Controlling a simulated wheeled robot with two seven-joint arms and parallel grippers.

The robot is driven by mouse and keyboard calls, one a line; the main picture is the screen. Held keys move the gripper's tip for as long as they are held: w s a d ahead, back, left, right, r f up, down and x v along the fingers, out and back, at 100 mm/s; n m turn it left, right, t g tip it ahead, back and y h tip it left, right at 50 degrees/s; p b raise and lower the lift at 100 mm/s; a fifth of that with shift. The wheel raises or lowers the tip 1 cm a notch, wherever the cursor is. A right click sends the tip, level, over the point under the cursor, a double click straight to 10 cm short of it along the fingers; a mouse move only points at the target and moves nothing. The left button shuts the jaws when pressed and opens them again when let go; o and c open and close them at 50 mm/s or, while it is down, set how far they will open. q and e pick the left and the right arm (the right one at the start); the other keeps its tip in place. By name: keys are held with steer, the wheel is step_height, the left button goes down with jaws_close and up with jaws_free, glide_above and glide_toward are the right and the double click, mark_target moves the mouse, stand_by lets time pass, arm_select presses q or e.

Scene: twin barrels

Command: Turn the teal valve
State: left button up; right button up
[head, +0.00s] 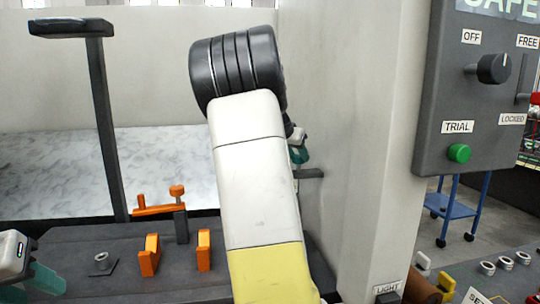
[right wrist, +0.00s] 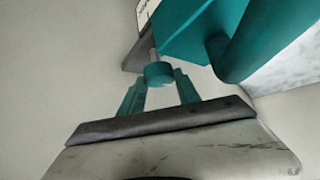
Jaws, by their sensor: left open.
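In the right wrist view, a teal round piece (right wrist: 158,73) sits on a short shaft from a dark bracket (right wrist: 138,58). Larger teal parts (right wrist: 205,28) fill the upper right, close to the camera. My right gripper (right wrist: 163,80) has two teal fingers standing apart at this round piece; I cannot tell whether they press on it. In the head view my right arm hides most of this spot; only a little teal (head: 299,153) shows beside it. My left gripper (head: 36,281) is open and empty at the lower left, partly cut off.
An orange clamp-like fixture (head: 165,207) and orange blocks (head: 150,255) stand on the dark bench (head: 85,240). A dark post (head: 103,125) rises at the left. A grey control panel (head: 475,115) with a knob and green button hangs right. A pale wall stands behind my right arm.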

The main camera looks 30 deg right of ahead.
jaws_close()
steer(key=m+g, duration=0.1)
steer(key=m, duration=0.1)
steer(key=m+g, duration=0.1)
steer(key=shift+w+m+g+h, duration=0.25)
steer(key=shift+m+g+h, duration=0.05)
steer(key=shift+h, duration=0.1)
steer(key=m+g, duration=0.2)
steer(key=m, duration=0.1)
steer(key=shift+w+m+g, duration=0.2)
steer(key=shift+m+g, duration=0.1)
steer(key=shift+g, duration=0.1)
steer(key=m+g, duration=0.2)
steer(key=shift+w+f+m, duration=0.1)
steer(key=shift+m, duration=0.2)
steer(key=shift+m+g+y, duration=0.7)
steer(key=shift+m+g, duration=0.1)
steer(key=shift+m, duration=0.4)
steer(key=shift+w+m+g+y, duration=0.1)
steer(key=shift+m+g+y, duration=0.2)
steer(key=shift+m+g, duration=0.3)
